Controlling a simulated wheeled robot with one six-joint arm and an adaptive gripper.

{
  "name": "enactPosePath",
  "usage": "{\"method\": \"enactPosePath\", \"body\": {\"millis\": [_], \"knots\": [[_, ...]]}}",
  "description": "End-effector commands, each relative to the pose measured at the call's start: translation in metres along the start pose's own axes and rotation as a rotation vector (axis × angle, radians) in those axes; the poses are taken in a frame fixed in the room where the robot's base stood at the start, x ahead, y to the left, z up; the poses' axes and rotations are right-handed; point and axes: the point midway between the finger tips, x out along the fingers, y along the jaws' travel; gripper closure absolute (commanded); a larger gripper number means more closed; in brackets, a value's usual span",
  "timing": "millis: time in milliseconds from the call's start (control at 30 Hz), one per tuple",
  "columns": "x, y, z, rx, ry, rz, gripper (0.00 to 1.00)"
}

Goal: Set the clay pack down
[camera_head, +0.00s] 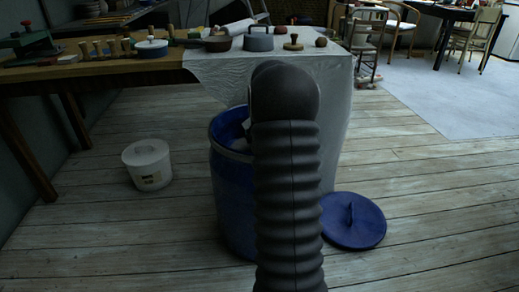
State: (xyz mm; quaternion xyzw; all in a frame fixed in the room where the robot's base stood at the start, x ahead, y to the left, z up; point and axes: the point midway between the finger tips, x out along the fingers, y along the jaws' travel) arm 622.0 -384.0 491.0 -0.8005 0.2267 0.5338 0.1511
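No clay pack can be made out for sure. A small pale thing (241,146) shows at the mouth of the blue barrel (230,190), just left of my arm; I cannot tell whether it is the pack. The barrel is open and stands on the floor, its right part hidden by my arm. My black ribbed arm rises through the middle of the view. My gripper is not visible, and what it may hold cannot be seen.
The blue lid (353,221) lies on the floor to the right. A white lidded bucket (147,164) stands left. Behind, a long table (120,68) with a pale cloth (335,85) bears pots and tools. Chairs (367,35) stand at back right. The floor front right is clear.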

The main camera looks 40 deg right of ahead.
Motion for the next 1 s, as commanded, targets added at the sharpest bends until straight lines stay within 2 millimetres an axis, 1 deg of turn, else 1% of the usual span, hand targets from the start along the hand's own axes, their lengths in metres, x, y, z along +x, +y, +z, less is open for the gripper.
{"method": "enactPosePath", "body": {"millis": [200, 300, 767, 800, 867, 900, 1000], "knots": [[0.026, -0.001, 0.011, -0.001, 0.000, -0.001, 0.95], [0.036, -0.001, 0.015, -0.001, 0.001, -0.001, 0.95], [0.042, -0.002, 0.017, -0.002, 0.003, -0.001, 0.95], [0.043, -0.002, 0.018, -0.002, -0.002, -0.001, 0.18], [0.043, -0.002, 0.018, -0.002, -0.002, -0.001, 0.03], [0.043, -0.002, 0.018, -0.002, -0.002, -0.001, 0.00], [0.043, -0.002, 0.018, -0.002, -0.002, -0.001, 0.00]]}}
